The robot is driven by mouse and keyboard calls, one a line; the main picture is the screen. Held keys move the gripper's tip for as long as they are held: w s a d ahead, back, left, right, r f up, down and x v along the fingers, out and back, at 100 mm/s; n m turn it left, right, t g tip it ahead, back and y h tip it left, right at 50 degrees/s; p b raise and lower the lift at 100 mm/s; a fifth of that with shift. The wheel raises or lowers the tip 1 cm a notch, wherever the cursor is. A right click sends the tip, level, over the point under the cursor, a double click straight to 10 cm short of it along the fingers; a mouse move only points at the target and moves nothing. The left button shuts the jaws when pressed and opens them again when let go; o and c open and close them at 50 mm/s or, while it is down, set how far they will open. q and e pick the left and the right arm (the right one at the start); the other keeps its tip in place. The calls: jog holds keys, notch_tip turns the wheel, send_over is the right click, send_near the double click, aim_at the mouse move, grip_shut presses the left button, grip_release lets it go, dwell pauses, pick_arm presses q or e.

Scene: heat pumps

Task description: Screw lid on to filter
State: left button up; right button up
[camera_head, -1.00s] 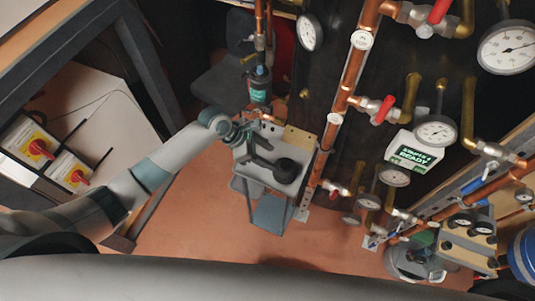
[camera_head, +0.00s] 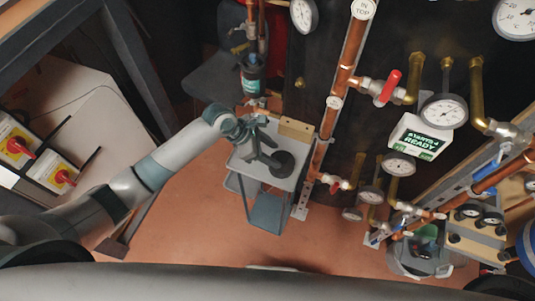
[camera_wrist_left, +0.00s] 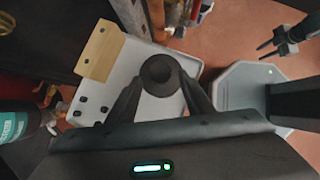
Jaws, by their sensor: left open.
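The lid is a dark round piece with a hole-like centre. It rests on the grey top of a small cart (camera_head: 240,168), and it shows in the head view (camera_head: 283,165) and in the left wrist view (camera_wrist_left: 160,74). My left gripper (camera_head: 268,148) is open just above the cart top. In the left wrist view its fingers (camera_wrist_left: 161,92) stand on both sides of the lid, and contact cannot be told. The filter (camera_head: 251,82) is a dark cylinder with a teal label, hanging on copper pipework behind the gripper. Its edge also shows in the wrist view (camera_wrist_left: 12,128).
A tan block (camera_head: 296,129) sits at the cart's back edge. Copper pipes, a red-handled valve (camera_head: 390,86) and gauges (camera_head: 443,111) fill the right. Red floor (camera_head: 190,230) is clear left of the cart. A small two-pronged gripper, apparently my right one (camera_wrist_left: 280,42), shows in the wrist view.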

aim_at(279, 159)
pick_arm(q)
jog(key=shift+d+f+p, duration=0.3)
jog(key=shift+d+f, duration=0.1)
jog(key=shift+f, duration=0.05)
jog(key=shift+x, duration=1.2)
jog(key=shift+f, duration=0.15)
jog(key=shift+s+f, duration=0.1)
jog(key=shift+f, duration=0.05)
jog(key=c, duration=1.1)
notch_tip(279, 159, up, 5)
jog(key=p, duration=0.6)
jog(key=shift+f, duration=0.15)
jog(key=shift+w+r, duration=0.2)
jog(key=shift+r, duration=0.6)
